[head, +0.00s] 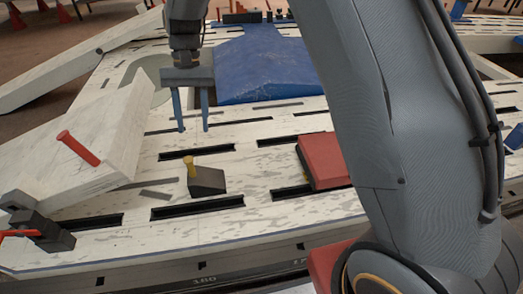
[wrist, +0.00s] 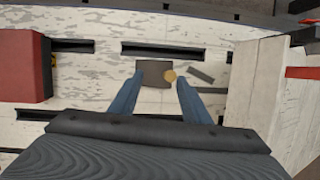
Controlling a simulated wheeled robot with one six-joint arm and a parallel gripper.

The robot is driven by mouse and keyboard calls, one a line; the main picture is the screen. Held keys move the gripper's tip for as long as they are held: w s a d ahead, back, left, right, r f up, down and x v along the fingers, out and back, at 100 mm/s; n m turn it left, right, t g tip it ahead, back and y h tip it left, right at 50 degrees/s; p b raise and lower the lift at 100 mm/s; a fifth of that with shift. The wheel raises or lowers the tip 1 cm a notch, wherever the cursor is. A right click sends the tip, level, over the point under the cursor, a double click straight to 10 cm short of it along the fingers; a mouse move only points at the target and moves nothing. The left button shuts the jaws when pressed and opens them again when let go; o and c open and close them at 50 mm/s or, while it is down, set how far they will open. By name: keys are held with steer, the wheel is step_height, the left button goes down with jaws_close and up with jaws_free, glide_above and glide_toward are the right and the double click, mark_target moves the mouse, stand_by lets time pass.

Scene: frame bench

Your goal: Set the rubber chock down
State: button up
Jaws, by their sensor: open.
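The rubber chock (head: 207,181) is a dark wedge with a yellow peg (head: 191,166) standing at its left end. It sits on the pale, slotted bench top (head: 270,220), between slots. My gripper (head: 194,130) is open and empty, above and behind the chock in the head view, with its two blue fingers pointing down. In the wrist view the chock (wrist: 152,75) shows just beyond and between the fingertips of my gripper (wrist: 157,83), with the round yellow peg top at its right. The fingers look apart from the chock.
A red block (head: 323,160) lies right of the chock. A pale slanted beam (head: 100,150) with a red peg (head: 78,148) is at left, near a dark clamp (head: 38,228) with a red handle. Bench around the chock is clear.

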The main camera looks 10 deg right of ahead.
steer(key=s+d+r+n+t, duration=0.2)
steer(key=s+d+r, duration=0.65)
steer(key=s, duration=0.35)
steer(key=s+d+n, duration=0.1)
steer(key=s+d, duration=0.2)
steer(key=s, duration=0.3)
steer(key=s+d+n+t, duration=0.1)
steer(key=s+d, duration=0.2)
steer(key=s, duration=0.4)
steer(key=shift+s+r+t, duration=0.2)
steer(key=shift+r+t, duration=0.05)
steer(key=shift+t, duration=0.05)
steer(key=shift+a, duration=0.1)
steer(key=d+r+m+h+p, duration=0.1)
steer(key=d+r+m+p, duration=0.2)
steer(key=d+r+p, duration=0.6)
steer(key=r+p, duration=0.1)
steer(key=p, duration=0.9)
steer(key=shift+d+r, duration=0.3)
steer(key=shift+r, duration=0.05)
